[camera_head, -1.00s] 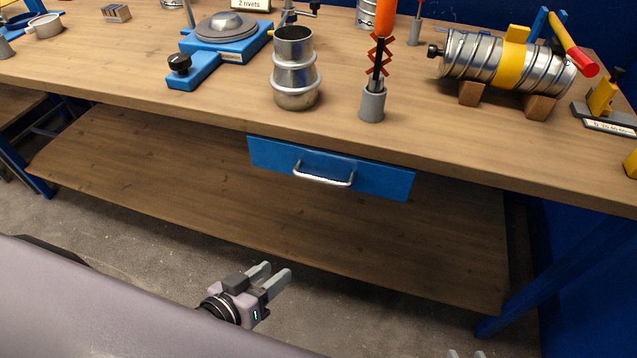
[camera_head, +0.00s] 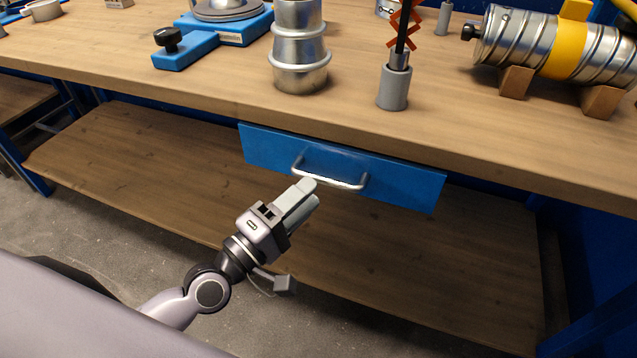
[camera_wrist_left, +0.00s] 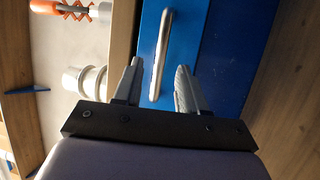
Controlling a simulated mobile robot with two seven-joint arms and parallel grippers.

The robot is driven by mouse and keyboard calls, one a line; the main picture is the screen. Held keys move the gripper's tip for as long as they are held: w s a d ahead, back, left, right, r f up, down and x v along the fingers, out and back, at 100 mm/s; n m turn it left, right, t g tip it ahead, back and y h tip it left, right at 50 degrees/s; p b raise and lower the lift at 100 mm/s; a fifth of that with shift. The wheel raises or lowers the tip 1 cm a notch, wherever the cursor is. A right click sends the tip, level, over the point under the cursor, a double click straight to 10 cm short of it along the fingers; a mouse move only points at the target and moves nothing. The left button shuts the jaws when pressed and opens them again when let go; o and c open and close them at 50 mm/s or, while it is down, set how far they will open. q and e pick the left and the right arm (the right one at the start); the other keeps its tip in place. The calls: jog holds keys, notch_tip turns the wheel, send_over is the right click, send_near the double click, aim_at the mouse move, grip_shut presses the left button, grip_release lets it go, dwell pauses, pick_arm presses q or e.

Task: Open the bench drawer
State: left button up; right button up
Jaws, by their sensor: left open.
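The blue bench drawer (camera_head: 400,183) is closed under the worktop. Its silver bar handle (camera_head: 333,180) runs across the front. My left gripper (camera_head: 308,191) is just in front of the handle, near its left end. In the left wrist view, the open fingers (camera_wrist_left: 155,80) point at the blue drawer front (camera_wrist_left: 207,45), with the handle (camera_wrist_left: 160,50) showing between them, nearer the left finger. I cannot tell whether a finger touches it. My right gripper is not in view.
The wooden worktop (camera_head: 200,98) carries a metal duct fitting (camera_head: 299,70), a grey holder (camera_head: 394,88) with a tool, a blue fixture (camera_head: 200,45) and a spiral duct (camera_head: 500,45) on wooden blocks. A lower shelf (camera_head: 130,165) lies below. The space before the drawer is free apart from my arm.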

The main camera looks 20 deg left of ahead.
aim_at(322, 183)
pick_arm(q)
jog(key=shift+x, duration=1.9)
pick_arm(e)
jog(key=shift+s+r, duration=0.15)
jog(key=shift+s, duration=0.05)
pick_arm(q)
jog(key=shift+f, duration=0.1)
grip_shut()
jog(key=shift+s, duration=0.1)
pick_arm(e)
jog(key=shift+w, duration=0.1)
